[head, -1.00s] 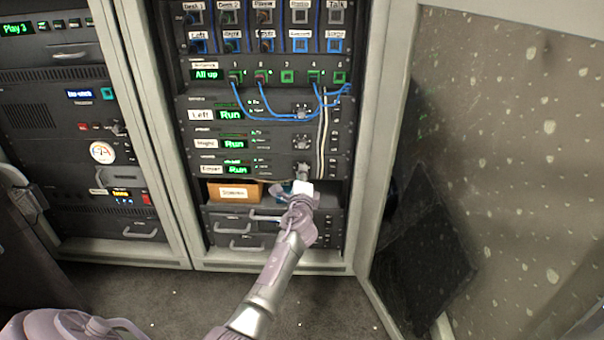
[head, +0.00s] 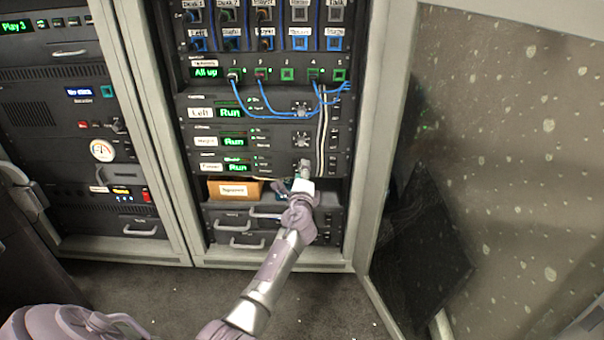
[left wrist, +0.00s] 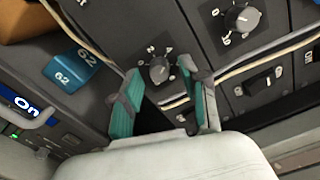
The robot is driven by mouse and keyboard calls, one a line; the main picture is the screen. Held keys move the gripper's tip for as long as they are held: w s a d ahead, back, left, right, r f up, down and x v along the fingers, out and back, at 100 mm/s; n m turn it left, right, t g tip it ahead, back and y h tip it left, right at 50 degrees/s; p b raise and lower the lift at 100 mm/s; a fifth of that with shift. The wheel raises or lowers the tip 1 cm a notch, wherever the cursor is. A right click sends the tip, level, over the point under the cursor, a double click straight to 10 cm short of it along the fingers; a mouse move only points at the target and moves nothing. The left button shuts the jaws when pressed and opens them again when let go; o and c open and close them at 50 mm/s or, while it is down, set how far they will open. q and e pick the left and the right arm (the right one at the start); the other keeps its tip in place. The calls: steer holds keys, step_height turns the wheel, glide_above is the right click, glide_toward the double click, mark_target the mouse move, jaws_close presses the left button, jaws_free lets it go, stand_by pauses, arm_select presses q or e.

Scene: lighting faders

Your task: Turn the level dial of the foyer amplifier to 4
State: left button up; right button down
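The foyer amplifier (head: 222,167) is the lowest of three similar dark units in the middle rack, with a white label and a green "Run" display. My left gripper (head: 303,168) is at its right part and hides the level dial in the head view. In the left wrist view the dial (left wrist: 159,72) is a dark round knob with a light pointer mark and small white numbers around it. My left gripper (left wrist: 160,76) is open, its teal-padded fingertips on either side of the dial with gaps visible. The exact dial setting is too small to read. My right gripper is not in view.
Another amplifier's dial (left wrist: 242,18) and a rocker switch (left wrist: 260,82) are close by. Pale cables (left wrist: 262,58) run beside the gripper. An orange-brown box (head: 226,189) and a blue item labelled 62 (left wrist: 70,70) sit below the amplifier. A glazed door (head: 480,170) stands at the right.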

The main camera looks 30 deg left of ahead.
arm_select(q)
steer(key=v, duration=1.2)
stand_by(0.5)
